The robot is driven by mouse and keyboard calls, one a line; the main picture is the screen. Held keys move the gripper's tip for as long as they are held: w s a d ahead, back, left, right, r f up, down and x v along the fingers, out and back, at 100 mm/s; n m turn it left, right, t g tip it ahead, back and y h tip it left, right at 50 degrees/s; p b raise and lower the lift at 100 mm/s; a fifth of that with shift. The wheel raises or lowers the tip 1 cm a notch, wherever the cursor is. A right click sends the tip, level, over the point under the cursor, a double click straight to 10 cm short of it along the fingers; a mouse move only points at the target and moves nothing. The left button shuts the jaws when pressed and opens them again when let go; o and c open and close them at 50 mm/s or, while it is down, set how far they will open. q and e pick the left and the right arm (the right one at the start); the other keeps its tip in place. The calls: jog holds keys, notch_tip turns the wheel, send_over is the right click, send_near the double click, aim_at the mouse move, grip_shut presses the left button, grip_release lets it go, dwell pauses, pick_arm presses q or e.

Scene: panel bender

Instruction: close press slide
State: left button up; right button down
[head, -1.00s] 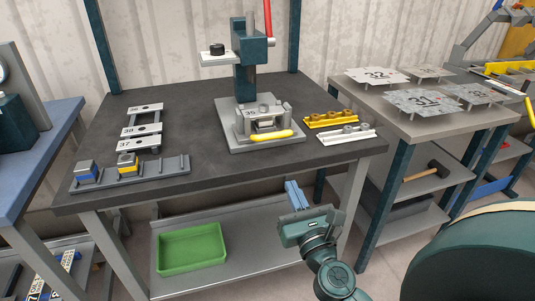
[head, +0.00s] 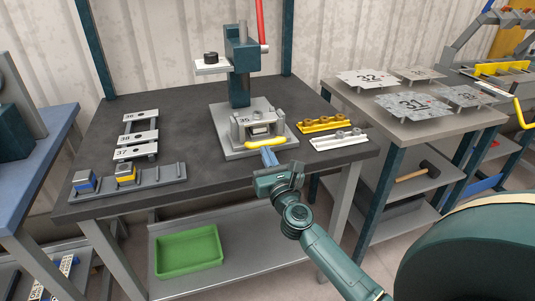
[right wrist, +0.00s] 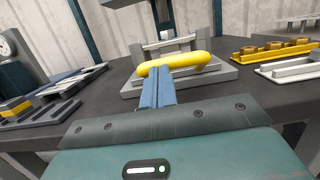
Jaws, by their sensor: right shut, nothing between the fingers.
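The press (head: 243,80) stands at the back of the dark table, with a red lever at its top. On its grey base is the slide (head: 260,126), with a yellow handle (head: 265,144) along its front. The handle also shows in the right wrist view (right wrist: 174,63). My right gripper (head: 268,156) is shut with nothing between its blue fingers. Its fingertips are at the front of the yellow handle, near its middle; I cannot tell whether they touch it. In the right wrist view the fingers (right wrist: 157,88) point at the handle. My left gripper is not in view.
A yellow rail (head: 322,124) and a white rail (head: 338,140) lie right of the press. Numbered plates (head: 136,152) and a grey rack with blue and yellow blocks (head: 150,178) are at the left. A green bin (head: 188,250) sits on the lower shelf.

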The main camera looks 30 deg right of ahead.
jog(key=shift+w, duration=0.1)
jog(key=x, duration=0.4)
jog(key=shift+w+d+f+b, duration=0.1)
jog(key=shift+w+f+b, duration=0.25)
jog(key=shift+s, duration=0.1)
